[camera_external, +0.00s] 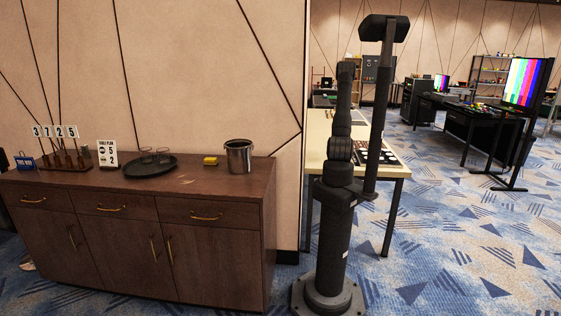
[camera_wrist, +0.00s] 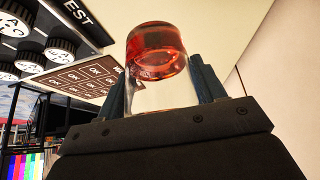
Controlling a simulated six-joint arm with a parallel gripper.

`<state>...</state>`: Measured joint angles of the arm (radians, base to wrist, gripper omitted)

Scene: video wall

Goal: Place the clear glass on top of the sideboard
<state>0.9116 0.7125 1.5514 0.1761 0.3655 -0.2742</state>
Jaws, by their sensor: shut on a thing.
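My gripper (camera_wrist: 162,84) is shut on a clear glass (camera_wrist: 158,97) in the wrist view, with a dark finger on either side of it. The end of the glass farther from the gripper's body looks red; I cannot tell whether this is liquid or coloured glass. In the external view my arm stands right of the sideboard, and neither the gripper nor the held glass can be made out. The brown wooden sideboard (camera_external: 225,188) stands at the left against the wall, with drawers and doors in its front.
On the sideboard are a dark round tray (camera_external: 150,171) bearing small clear items, a metal bucket (camera_external: 239,156), a yellow block (camera_external: 210,161), a sign (camera_external: 108,153) and a number rack (camera_external: 62,162). The right front top looks clear. A pale table (camera_external: 318,145) stands behind my arm.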

